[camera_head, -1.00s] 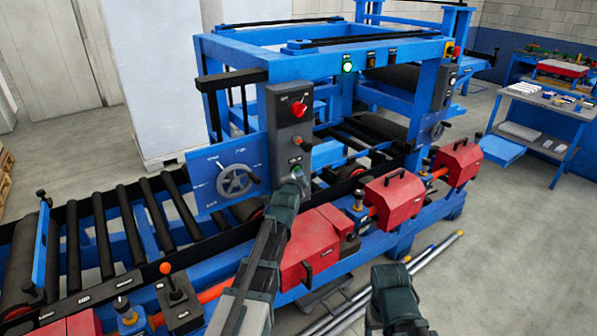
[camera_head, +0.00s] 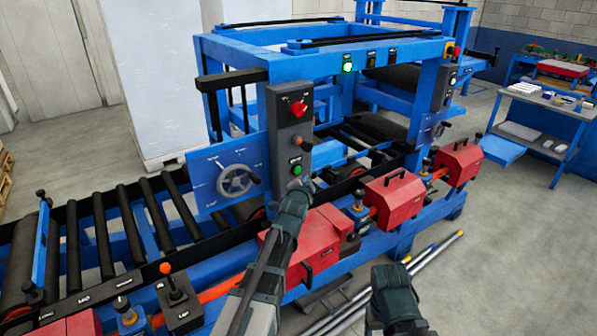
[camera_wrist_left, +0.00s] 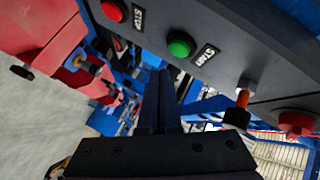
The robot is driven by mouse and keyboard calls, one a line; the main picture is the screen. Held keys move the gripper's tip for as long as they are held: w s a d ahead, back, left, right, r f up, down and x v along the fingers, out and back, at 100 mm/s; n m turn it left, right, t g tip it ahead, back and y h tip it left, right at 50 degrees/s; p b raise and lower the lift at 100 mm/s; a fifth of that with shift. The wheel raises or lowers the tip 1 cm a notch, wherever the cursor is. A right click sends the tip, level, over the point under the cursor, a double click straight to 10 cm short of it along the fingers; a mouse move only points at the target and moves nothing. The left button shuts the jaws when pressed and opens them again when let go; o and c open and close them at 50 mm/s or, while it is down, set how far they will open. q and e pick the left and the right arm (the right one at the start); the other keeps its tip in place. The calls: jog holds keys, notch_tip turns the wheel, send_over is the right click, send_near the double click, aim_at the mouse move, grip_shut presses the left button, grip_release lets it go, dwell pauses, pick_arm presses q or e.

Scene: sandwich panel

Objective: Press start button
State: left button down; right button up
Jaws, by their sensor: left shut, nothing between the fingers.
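The grey control box (camera_head: 290,130) stands upright on the near side of the blue machine. The green start button (camera_head: 296,169) is low on its face. In the left wrist view the green button (camera_wrist_left: 181,44) sits beside a START label (camera_wrist_left: 205,56), clear of the fingers. My left gripper (camera_head: 297,185) is shut and empty, just below the button and apart from it. Its dark fingers (camera_wrist_left: 160,95) show in the left wrist view. The dark end of my right arm (camera_head: 392,280) is low in the head view; its finger state is unclear.
A red STOP button (camera_wrist_left: 114,11) is beside the green one. An orange-tipped lever (camera_head: 303,143) and a red knob (camera_head: 298,108) are higher on the box. Red housings (camera_head: 393,196) line the machine's near side.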

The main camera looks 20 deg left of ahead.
pick_arm(q)
jog(key=shift+s+d, duration=0.95)
jog(key=shift+d, duration=0.3)
jog(key=shift+f, duration=0.1)
jog(key=s+d+f+n+g, duration=0.4)
jog(key=s+d+f+g, duration=0.5)
jog(key=s+f, duration=0.5)
jog(key=s+d+f+n+g, duration=0.1)
jog(key=s+d+g, duration=0.2)
jog(key=s, duration=0.6)
jog(key=s+d+f+n+g+h, duration=0.1)
jog(key=s+d+g, duration=0.2)
jog(key=s, duration=0.7)
jog(key=shift+s+f, duration=0.3)
jog(key=shift+f, duration=0.05)
jog(key=shift+d, duration=0.1)
